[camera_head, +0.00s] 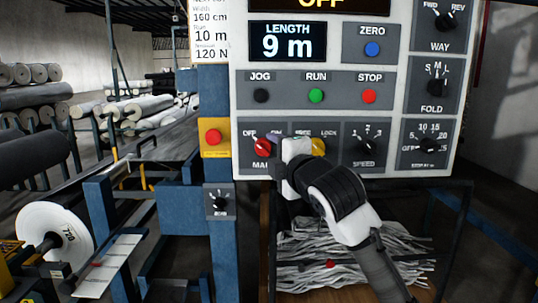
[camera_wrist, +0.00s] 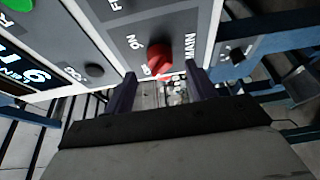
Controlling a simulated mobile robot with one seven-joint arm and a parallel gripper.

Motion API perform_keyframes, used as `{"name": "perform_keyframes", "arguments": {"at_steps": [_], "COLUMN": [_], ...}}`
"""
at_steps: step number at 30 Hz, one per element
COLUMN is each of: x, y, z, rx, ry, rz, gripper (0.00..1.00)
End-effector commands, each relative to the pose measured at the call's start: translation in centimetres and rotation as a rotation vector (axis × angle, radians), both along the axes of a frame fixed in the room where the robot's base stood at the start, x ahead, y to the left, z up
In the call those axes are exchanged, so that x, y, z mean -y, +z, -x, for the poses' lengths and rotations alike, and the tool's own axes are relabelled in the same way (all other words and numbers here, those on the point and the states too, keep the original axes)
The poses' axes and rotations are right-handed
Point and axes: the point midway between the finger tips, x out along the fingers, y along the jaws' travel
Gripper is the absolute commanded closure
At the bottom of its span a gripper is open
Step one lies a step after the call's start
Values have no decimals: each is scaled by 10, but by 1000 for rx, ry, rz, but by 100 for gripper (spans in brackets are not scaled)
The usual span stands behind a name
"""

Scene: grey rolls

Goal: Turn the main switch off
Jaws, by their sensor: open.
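The main switch (camera_head: 262,147) is a red rotary knob at the lower left of the white control panel, with OFF and ON marks above it. My gripper (camera_head: 278,152) is just right of the knob in the head view and partly covers its label. In the wrist view the red knob (camera_wrist: 160,66) appears just beyond and between the two dark fingers of my gripper (camera_wrist: 160,92). The fingers are apart and hold nothing. I cannot tell whether they touch the knob, nor which mark it points at.
A yellow knob (camera_head: 319,146) is partly hidden behind my gripper, with the speed knob (camera_head: 366,146) to its right. A red emergency button (camera_head: 213,138) on a yellow plate is to the left. White scrap strips (camera_head: 340,262) lie below the panel.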

Motion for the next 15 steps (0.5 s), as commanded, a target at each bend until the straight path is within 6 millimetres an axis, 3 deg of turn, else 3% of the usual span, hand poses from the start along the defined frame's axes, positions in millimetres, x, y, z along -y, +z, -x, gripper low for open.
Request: {"name": "perform_keyframes", "arguments": {"at_steps": [9, 15], "x": [28, 36], "y": [-1, 0], "z": [66, 86], "rx": [3, 1], "ry": [-3, -2], "rz": [1, 1], "gripper": [44, 44]}}
